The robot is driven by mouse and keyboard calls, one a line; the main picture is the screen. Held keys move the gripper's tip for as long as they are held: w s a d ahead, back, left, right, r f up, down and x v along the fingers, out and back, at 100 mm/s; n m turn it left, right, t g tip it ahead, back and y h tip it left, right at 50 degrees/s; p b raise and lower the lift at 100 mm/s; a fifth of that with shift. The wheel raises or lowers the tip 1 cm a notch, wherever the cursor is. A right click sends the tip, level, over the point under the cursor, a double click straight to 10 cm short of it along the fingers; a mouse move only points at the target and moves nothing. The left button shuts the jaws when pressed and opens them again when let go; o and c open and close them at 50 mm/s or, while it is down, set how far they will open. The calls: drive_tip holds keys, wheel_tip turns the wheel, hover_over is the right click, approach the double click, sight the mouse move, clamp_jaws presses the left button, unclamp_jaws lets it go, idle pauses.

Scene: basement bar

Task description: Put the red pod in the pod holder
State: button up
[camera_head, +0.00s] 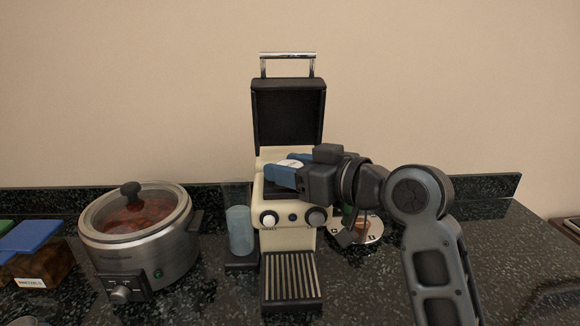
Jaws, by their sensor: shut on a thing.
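My gripper (284,169), with blue fingers, reaches in from the right over the top of the open coffee machine (267,239). It is shut on a small pod with a whitish round top (290,163). The pod's sides are hidden by the fingers, so I cannot see its red colour. The machine's black lid (288,117) is raised, with a chrome handle on top. The pod seat under the fingers is mostly hidden. A round pale disc (372,232) with dark slots stands right of the machine, partly behind my arm, with greenish and brownish things on it.
A slow cooker (160,255) with a glass lid stands at the left, and blue- and green-lidded containers (38,236) stand beyond it. A clear water tank (239,230) adjoins the machine. A drip tray (291,279) projects in front. The dark counter (375,280) is bare at front right.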

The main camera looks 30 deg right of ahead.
drive_tip(key=o, duration=1)
drive_tip(key=shift+r+p, duration=0.45)
drive_tip(key=shift+r, duration=0.1)
drive_tip(key=b+v, duration=0.2)
drive_tip(key=v, duration=1)
drive_tip(key=shift+b, duration=0.3)
